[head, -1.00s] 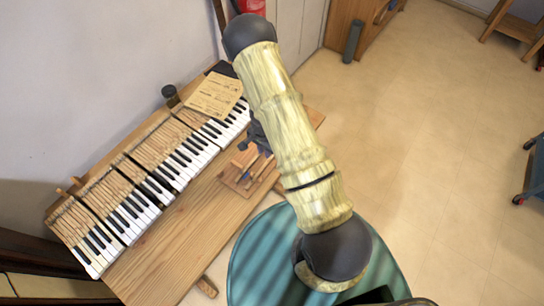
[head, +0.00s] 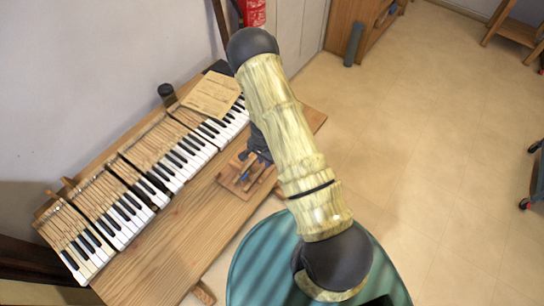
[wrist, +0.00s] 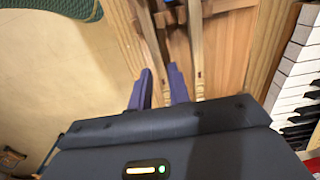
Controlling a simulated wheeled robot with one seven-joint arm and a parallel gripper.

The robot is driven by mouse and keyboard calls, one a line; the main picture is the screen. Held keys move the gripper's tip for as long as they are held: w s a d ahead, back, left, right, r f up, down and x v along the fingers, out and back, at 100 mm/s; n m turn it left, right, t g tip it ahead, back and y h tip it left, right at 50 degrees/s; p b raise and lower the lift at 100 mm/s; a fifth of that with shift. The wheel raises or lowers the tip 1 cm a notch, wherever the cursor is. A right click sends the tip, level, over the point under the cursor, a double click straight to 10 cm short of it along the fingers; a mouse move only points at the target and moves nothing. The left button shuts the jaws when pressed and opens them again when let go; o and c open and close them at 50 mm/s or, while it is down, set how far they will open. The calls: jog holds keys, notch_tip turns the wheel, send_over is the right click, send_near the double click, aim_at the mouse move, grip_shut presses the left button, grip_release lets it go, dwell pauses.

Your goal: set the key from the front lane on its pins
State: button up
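A small wooden rack (head: 232,181) with lanes lies on the near right of the wooden bench, in front of the keyboard. In the wrist view two long narrow wooden keys (wrist: 196,50) lie side by side in it; the left one (wrist: 151,40) runs down toward the gap between my fingertips. My gripper (wrist: 160,80) is over the rack, its two blue-purple fingers apart on either side of that key's near end. I see no clear contact. In the head view my gripper (head: 258,152) is partly hidden by my arm. The key pins cannot be made out.
The keyboard (head: 150,190) runs along the bench (head: 165,240), its key sticks exposed behind. A paper sheet (head: 211,95) lies over its far part, near a dark cylinder (head: 167,93). A fire extinguisher (head: 252,12) stands beyond. Bare bench lies left of the rack.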

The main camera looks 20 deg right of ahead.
jog(key=shift+f+b, duration=0.75)
jog(key=shift+f, duration=0.15)
dwell(0.4)
grip_shut()
